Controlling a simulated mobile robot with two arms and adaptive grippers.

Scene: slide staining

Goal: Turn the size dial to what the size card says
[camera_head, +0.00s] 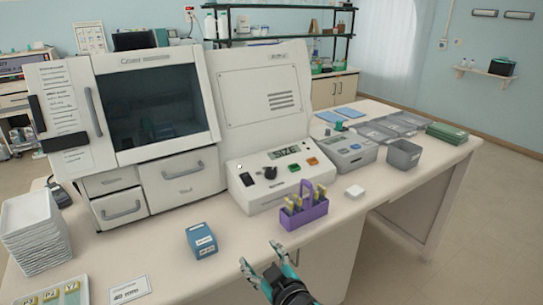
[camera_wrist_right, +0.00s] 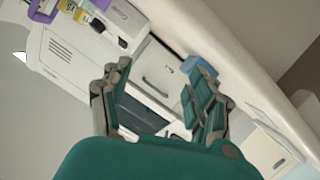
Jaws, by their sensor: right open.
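The size dial is a dark knob (camera_head: 271,183) on the sloped front panel of the white staining machine (camera_head: 240,196). A small display (camera_head: 286,152) above it seems to read "SIZE". A white card (camera_head: 130,289) with dark print lies at the table's front edge; it may be the size card, and its text is too small to read surely. My right gripper (camera_head: 263,254) is open and empty, in front of the table's edge and well short of the dial. It also shows open in the right wrist view (camera_wrist_right: 160,95). My left gripper is not in view.
A purple slide rack (camera_head: 308,215) stands just in front of the panel, right of the dial. A blue box (camera_head: 201,241) stands to its left. A stack of white trays (camera_head: 37,232) is at far left. A grey instrument (camera_head: 345,150) and grey bin (camera_head: 403,155) stand right.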

